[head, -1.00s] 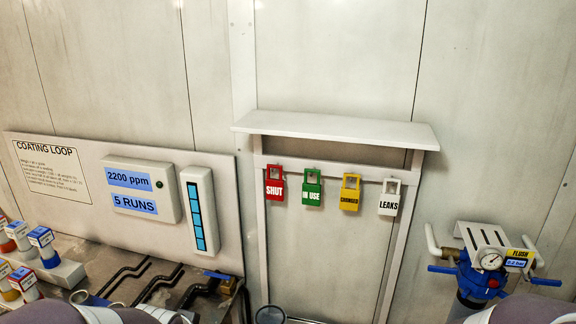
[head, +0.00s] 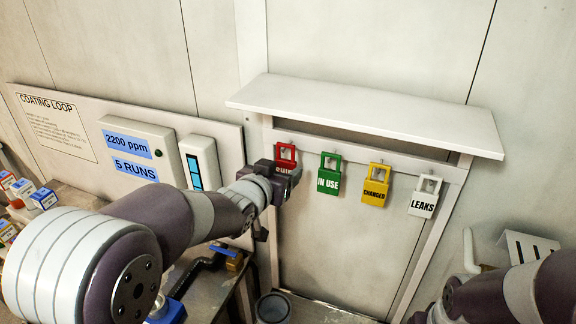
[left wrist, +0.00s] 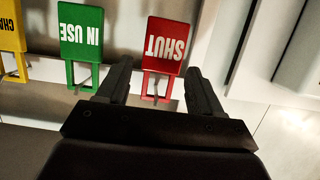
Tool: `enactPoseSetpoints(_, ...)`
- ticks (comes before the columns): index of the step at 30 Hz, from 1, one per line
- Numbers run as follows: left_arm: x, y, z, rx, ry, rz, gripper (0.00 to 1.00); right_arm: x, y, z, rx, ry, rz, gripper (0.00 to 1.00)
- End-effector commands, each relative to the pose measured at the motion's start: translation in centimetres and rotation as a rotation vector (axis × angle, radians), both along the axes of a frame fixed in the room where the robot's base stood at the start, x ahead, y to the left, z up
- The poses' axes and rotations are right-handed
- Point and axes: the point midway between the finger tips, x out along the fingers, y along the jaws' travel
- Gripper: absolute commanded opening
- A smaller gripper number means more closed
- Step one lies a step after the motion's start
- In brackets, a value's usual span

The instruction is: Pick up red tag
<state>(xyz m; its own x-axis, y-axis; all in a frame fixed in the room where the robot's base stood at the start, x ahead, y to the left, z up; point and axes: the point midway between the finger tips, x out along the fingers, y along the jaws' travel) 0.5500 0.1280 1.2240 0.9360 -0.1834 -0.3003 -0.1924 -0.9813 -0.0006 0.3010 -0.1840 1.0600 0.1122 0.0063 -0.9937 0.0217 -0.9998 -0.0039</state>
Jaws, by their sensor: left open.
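The red tag (head: 287,152), marked SHUT, hangs at the left end of a row of tags on the wall rack. In the head view my left gripper (head: 280,172) covers its lower part. In the left wrist view the red tag (left wrist: 166,42) appears upside down. The open fingers of my left gripper (left wrist: 157,70) stand on either side of its shackle end, with gaps showing. I cannot tell how deep the tag sits between them. My right arm shows at the lower right of the head view, its gripper out of frame.
A green IN USE tag (head: 329,176) hangs close beside the red one, with a yellow tag (head: 375,187) and a white LEAKS tag (head: 424,197) farther right. A white shelf (head: 365,112) juts out above. A grey display box (head: 140,150) is left of the rack.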

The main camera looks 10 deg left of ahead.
Motion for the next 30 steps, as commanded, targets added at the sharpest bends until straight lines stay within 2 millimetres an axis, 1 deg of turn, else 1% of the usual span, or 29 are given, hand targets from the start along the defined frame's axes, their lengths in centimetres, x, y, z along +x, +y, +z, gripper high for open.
enactPoseSetpoints(3, 1.3, -0.2, -0.5, -0.001, 0.002, 0.001, 0.66, 0.0, 0.0, 0.9, 0.0, 0.0, 0.0, 0.43)
enactPoseSetpoints(6, 3.0, -0.4, -1.5, 0.0, 0.005, 0.0, 0.66, 0.0, 0.0, 1.9, 0.0, 0.0, 0.0, 0.43)
enactPoseSetpoints(9, 4.4, -0.7, -2.1, 0.0, 0.003, 0.0, 0.66, 0.0, 0.0, 2.2, 0.0, 0.0, 0.0, 0.43)
enactPoseSetpoints(12, 5.0, -0.8, -2.5, 0.0, 0.001, 0.001, 0.66, 0.0, 0.0, 2.2, 0.0, 0.0, 0.0, 0.43)
enactPoseSetpoints(17, 5.0, -0.8, -2.5, 0.0, 0.001, 0.001, 0.66, 0.0, 0.0, 2.1, 0.0, 0.0, 0.0, 0.43)
enactPoseSetpoints(20, 5.0, -0.8, -2.5, 0.0, 0.001, 0.001, 0.37, 0.0, 0.0, 2.1, 0.0, 0.0, 0.0, 0.43)
enactPoseSetpoints(21, 5.0, -0.8, -2.5, 0.0, 0.001, 0.001, 0.28, 0.0, 0.0, 2.1, 0.0, 0.0, 0.0, 0.43)
enactPoseSetpoints(30, 5.0, -0.8, -2.4, 0.0, 0.0, 0.001, 0.28, 0.0, 0.0, 2.0, 0.0, 0.0, 0.0, 0.43)
